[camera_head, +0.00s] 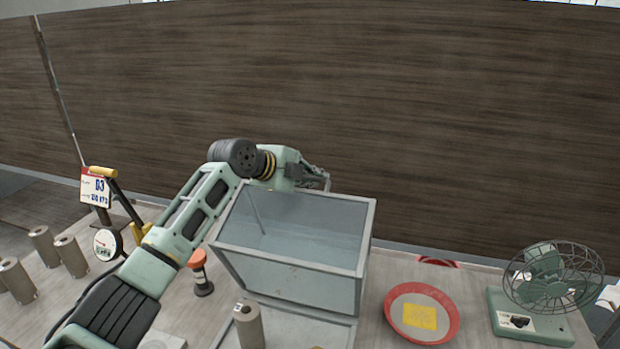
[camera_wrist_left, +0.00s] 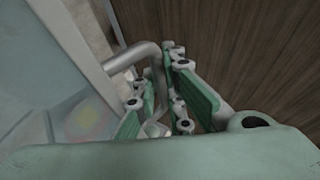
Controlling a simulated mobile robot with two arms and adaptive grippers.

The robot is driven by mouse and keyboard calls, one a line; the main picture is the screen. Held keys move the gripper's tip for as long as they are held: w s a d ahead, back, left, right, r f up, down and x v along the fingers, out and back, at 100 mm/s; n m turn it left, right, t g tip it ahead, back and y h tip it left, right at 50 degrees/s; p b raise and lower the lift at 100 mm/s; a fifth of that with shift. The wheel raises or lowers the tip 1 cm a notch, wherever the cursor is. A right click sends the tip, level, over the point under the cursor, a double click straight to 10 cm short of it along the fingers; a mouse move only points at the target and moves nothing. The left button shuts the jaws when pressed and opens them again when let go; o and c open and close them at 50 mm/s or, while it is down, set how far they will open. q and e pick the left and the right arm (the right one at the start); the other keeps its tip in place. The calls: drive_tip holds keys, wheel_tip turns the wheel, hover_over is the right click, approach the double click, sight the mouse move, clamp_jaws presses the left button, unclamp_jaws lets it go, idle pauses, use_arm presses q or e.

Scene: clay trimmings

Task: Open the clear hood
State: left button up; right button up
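The clear hood (camera_head: 300,283) is a see-through box with a grey frame on the bench, over a pale base that shows below its front edge. I cannot tell how far it is tilted. My left arm reaches past its left side, and my left gripper (camera_head: 317,179) is at its far top edge, partly hidden. In the left wrist view, the bent metal handle (camera_wrist_left: 147,54) runs between the green fingers of the left gripper (camera_wrist_left: 160,97), which look closed around it. A pane of the hood (camera_wrist_left: 45,60) fills the left side there. My right gripper is not in view.
A brown cylinder (camera_head: 248,325) stands before the hood, and an orange-topped object (camera_head: 199,272) stands left. A red-rimmed dish (camera_head: 452,326) and a green fan (camera_head: 545,285) are at right. Several cylinders (camera_head: 70,256) stand far left. A dark wood panel (camera_head: 400,110) rises behind.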

use_arm(q)
drive_tip(key=o, duration=0.4)
drive_tip(key=shift+f, duration=0.1)
drive_tip(key=v, duration=1.2)
drive_tip(key=shift+c, duration=0.6)
